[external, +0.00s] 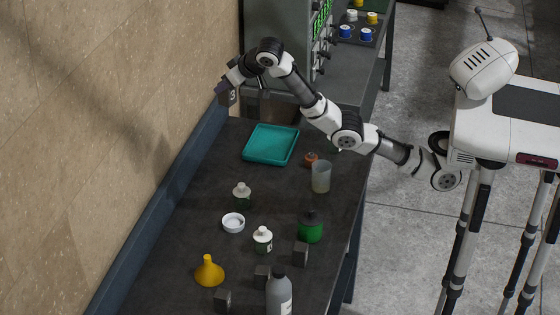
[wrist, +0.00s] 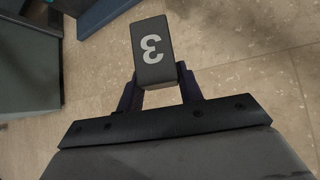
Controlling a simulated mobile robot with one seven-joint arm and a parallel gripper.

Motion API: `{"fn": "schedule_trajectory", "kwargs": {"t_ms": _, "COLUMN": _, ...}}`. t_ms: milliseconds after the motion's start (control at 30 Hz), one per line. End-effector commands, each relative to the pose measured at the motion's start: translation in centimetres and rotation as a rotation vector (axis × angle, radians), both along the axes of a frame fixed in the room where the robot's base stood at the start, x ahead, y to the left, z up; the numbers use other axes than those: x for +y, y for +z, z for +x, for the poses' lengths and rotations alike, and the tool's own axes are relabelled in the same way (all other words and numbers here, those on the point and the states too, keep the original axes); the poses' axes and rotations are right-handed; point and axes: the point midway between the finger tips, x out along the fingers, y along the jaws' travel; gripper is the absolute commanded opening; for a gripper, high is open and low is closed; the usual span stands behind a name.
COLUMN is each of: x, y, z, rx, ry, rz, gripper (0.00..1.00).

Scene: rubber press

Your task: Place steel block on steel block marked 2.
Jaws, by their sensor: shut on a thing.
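My gripper (external: 226,85) is raised at the back left of the table, close to the tan wall. The held block also shows in the external view (external: 231,98). Three similar dark grey blocks stand at the front of the table: one at the right (external: 300,254), one in the middle (external: 262,274) and one at the left (external: 222,300). I cannot read a 2 on any of them.
A teal tray (external: 270,159) lies on the dark table below my arm. A beaker (external: 320,177), green bottle (external: 311,229), white-capped bottles (external: 263,240), yellow funnel (external: 209,271) and grey bottle (external: 279,295) crowd around the blocks. A grey machine (external: 352,75) stands behind.

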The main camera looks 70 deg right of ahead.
Motion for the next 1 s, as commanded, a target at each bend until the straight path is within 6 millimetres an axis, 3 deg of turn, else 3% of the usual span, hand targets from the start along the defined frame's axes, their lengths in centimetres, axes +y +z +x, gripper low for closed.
{"fn": "schedule_trajectory", "kwargs": {"t_ms": 167, "x": 0.7, "y": 0.6, "z": -0.8, "rx": -0.001, "ry": -0.018, "rz": 0.003, "gripper": 0.0}}
{"fn": "schedule_trajectory", "kwargs": {"t_ms": 367, "x": 1.8, "y": 1.5, "z": -3.4, "rx": -0.002, "ry": -0.115, "rz": 0.004, "gripper": 0.0}}
{"fn": "schedule_trajectory", "kwargs": {"t_ms": 567, "x": 3.1, "y": 0.6, "z": -6.3, "rx": 0.0, "ry": -0.233, "rz": 0.003, "gripper": 0.0}}
{"fn": "schedule_trajectory", "kwargs": {"t_ms": 833, "x": 5.9, "y": -3.3, "z": -10.8, "rx": 0.003, "ry": -0.361, "rz": 0.003, "gripper": 0.0}}
{"fn": "schedule_trajectory", "kwargs": {"t_ms": 1000, "x": 8.8, "y": -7.5, "z": -15.0, "rx": 0.001, "ry": -0.424, "rz": 0.0, "gripper": 0.0}}
